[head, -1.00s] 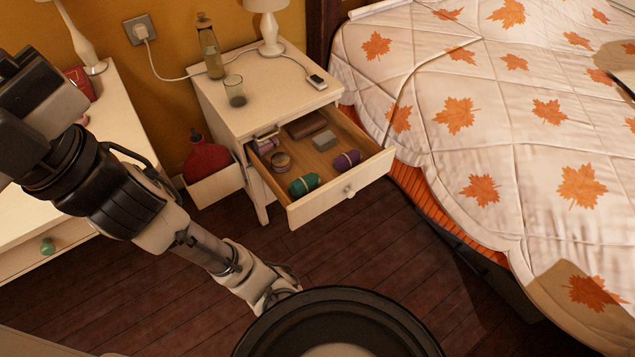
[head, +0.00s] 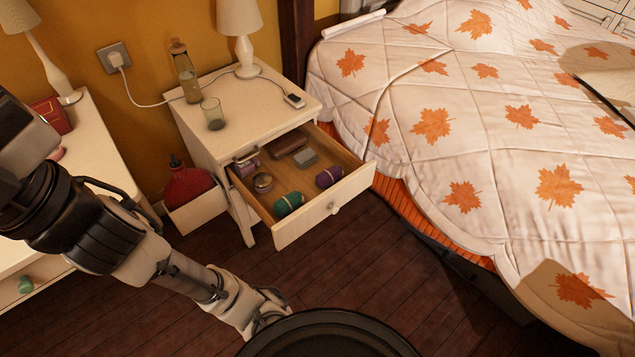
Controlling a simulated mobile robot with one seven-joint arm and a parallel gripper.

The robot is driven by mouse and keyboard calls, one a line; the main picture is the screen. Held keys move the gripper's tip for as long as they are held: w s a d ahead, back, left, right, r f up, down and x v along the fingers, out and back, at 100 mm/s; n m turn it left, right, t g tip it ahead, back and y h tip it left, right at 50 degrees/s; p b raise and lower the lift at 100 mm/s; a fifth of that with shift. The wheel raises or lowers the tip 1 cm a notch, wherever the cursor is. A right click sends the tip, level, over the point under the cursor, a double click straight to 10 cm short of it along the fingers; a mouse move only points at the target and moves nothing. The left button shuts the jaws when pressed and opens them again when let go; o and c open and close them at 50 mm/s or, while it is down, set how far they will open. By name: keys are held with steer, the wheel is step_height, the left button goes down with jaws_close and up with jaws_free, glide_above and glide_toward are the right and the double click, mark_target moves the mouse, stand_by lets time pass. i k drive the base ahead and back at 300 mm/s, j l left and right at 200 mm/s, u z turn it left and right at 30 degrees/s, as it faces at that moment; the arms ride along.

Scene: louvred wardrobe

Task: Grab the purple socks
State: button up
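The purple socks (head: 329,177) are a rolled bundle with a pale band. They lie in the open nightstand drawer (head: 325,218), near its front right corner. A similar green bundle (head: 288,204) lies to their left, by the drawer front. My arm reaches from the left edge down to the bottom middle. Its far end (head: 265,312) is low in the view, in front of the drawer and apart from it. A black round part of my body partly hides that end. I cannot make out the fingers, or whether they are open or shut.
The drawer also holds a round tin (head: 263,183), a brown case (head: 287,147) and a grey box (head: 305,158). A glass (head: 212,114), bottle (head: 185,72) and lamp (head: 241,40) stand on the nightstand. The bed (head: 470,140) borders it at right. Floor before the drawer is clear.

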mark_target(327, 177)
steer(key=i+j, duration=0.15)
steer(key=i, duration=0.9)
